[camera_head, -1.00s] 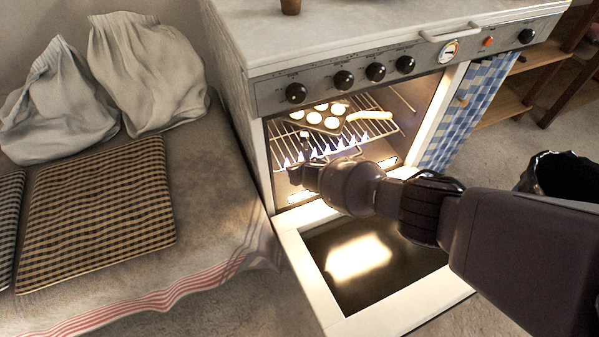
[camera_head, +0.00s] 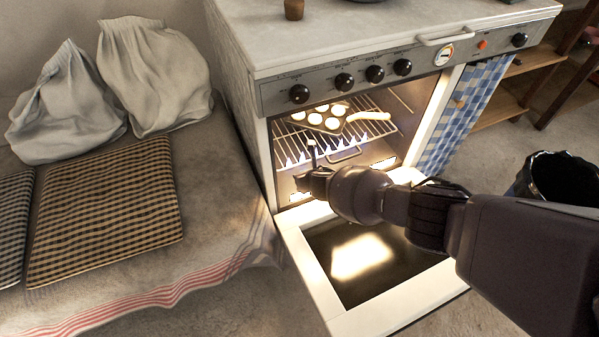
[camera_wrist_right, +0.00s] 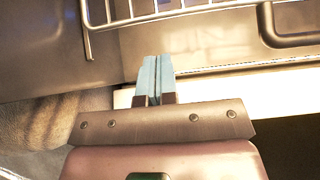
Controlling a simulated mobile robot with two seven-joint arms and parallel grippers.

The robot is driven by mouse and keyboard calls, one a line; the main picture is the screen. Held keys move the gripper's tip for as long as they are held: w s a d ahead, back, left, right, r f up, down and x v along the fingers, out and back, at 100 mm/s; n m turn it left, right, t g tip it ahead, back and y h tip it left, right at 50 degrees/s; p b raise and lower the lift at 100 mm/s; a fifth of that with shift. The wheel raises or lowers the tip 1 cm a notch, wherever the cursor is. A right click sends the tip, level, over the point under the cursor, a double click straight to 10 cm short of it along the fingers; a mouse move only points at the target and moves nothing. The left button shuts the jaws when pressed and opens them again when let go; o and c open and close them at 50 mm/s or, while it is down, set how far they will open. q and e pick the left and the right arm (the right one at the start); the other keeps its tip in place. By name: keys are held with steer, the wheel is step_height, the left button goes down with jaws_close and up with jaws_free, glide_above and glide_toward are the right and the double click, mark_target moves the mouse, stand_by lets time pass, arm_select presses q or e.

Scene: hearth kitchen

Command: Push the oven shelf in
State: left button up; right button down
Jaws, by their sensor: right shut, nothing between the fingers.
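The oven shelf (camera_head: 364,131) is a wire rack inside the lit oven. It carries a dark tray (camera_head: 320,122) of round pale pieces and a long pale roll (camera_head: 368,116). My right gripper (camera_head: 311,150) is at the oven mouth, low in front of the rack's left part. In the right wrist view its blue fingertips (camera_wrist_right: 156,62) are closed together and empty. The shelf's bars (camera_wrist_right: 150,16) show beyond them, and a gap appears between tips and bars. My left gripper is not in view.
The oven door (camera_head: 318,283) is folded down under my right arm. A dark loop handle (camera_head: 343,156) sits below the rack. A cloth-covered surface (camera_head: 225,215) stands left; a dark bin (camera_head: 560,178) stands right.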

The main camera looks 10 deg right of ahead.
arm_select(q)
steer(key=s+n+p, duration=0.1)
steer(key=p, duration=0.2)
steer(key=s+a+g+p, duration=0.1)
steer(key=p, duration=0.2)
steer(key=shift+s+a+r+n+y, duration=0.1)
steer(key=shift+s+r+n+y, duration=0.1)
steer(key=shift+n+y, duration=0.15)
arm_select(e)
steer(key=v, duration=1)
steer(key=shift+s+f, duration=0.15)
steer(key=shift+s, duration=0.05)
